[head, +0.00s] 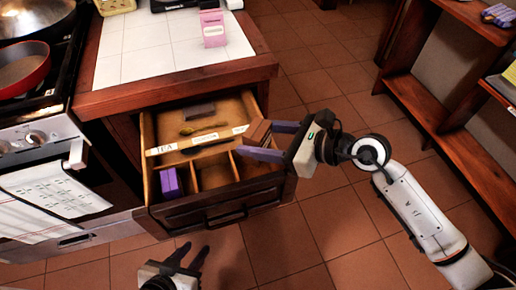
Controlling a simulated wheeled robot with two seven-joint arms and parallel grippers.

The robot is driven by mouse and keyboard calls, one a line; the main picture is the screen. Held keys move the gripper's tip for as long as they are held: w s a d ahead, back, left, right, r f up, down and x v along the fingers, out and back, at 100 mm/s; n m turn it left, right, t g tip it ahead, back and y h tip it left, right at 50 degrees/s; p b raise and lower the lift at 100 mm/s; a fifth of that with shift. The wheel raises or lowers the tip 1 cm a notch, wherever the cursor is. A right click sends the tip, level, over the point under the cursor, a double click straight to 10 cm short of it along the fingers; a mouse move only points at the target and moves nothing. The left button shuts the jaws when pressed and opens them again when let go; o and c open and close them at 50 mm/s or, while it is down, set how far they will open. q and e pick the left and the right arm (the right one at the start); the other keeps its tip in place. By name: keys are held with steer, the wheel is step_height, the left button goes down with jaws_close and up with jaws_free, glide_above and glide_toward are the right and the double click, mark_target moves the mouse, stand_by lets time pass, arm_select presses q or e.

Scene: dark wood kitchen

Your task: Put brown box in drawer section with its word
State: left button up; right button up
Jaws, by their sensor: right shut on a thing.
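The brown box (257,131) is between the fingers of my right gripper (264,141), over the right side of the open drawer (223,209). The gripper is shut on it. The drawer's front part is split by thin walls into three sections. A label strip runs behind them: the left label (162,149) reads TEA, while the middle label (205,138) and right label (240,129) are too small to read surely. A purple box (170,182) stands in the left section. The middle section looks empty; the right one is partly hidden by my gripper. My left gripper (189,258) is open and empty below the drawer front.
A dark block (198,111) and a spoon-like thing (200,127) lie in the drawer's back part. A pink box (213,29) stands on the white-tiled counter (150,55). The stove with a red pan (24,68) is left; wooden shelves (440,110) are right. The floor between is clear.

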step_height(320, 180, down, 3)
steer(key=shift+f, duration=0.2)
arm_select(q)
steer(key=shift+w+d, duration=0.1)
steer(key=shift+d, duration=0.05)
steer(key=shift+b, duration=0.3)
arm_select(e)
steer(key=shift+f, duration=0.15)
arm_select(q)
steer(key=shift+w+f+b, duration=0.15)
steer(key=shift+f+b, duration=0.2)
steer(key=shift+b, duration=0.05)
arm_select(e)
steer(key=shift+f, duration=0.5)
arm_select(q)
steer(key=shift+r, duration=0.1)
arm_select(e)
steer(key=o, duration=1.1)
